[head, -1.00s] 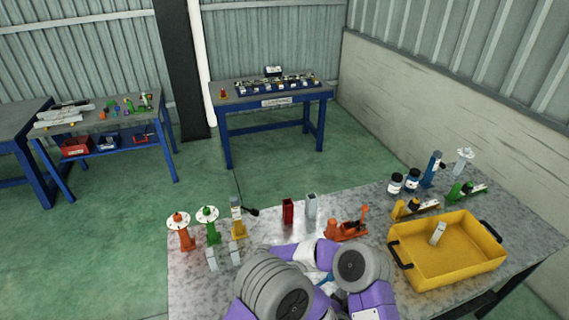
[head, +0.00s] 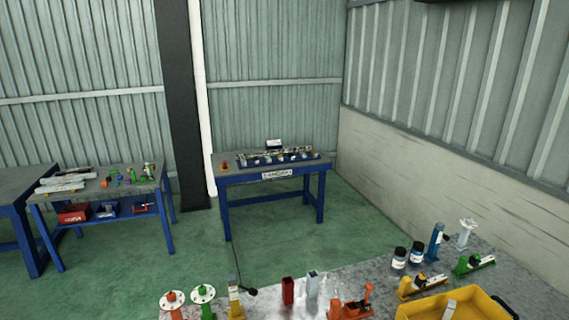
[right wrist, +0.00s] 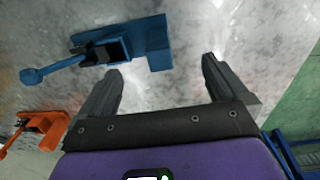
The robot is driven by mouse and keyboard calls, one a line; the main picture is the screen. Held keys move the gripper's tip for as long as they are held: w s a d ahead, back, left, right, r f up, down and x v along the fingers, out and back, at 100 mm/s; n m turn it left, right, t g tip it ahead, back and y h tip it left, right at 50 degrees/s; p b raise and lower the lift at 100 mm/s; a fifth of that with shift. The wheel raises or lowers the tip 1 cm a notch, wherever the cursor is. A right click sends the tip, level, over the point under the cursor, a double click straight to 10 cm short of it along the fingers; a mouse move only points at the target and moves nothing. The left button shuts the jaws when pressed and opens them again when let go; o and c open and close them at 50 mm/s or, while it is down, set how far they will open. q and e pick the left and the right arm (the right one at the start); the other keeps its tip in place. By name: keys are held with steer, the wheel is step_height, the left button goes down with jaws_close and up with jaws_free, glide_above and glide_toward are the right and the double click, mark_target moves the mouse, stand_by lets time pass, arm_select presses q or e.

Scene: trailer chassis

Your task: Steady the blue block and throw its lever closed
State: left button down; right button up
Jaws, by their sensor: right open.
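In the right wrist view the blue block (right wrist: 150,45) lies on the speckled grey tabletop, beyond my fingers. Its blue lever (right wrist: 62,68) sticks out to the left and ends in a round knob, with a dark part where it meets the block. My right gripper (right wrist: 162,85) is open, with nothing between its two dark fingers. The left finger is just below the block, and no contact shows. My left gripper is in no current view.
An orange lever block (right wrist: 42,128) lies at the lower left of the wrist view. In the head view, red (head: 288,290) and grey (head: 312,284) blocks stand on the near table. A yellow tray (head: 425,308) is at right. Coloured lever pieces and dark jars (head: 399,258) stand behind it.

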step_height(320, 180, up, 11)
steer(key=shift+r, duration=0.15)
steer(key=shift+s, duration=0.1)
stand_by(0.4)
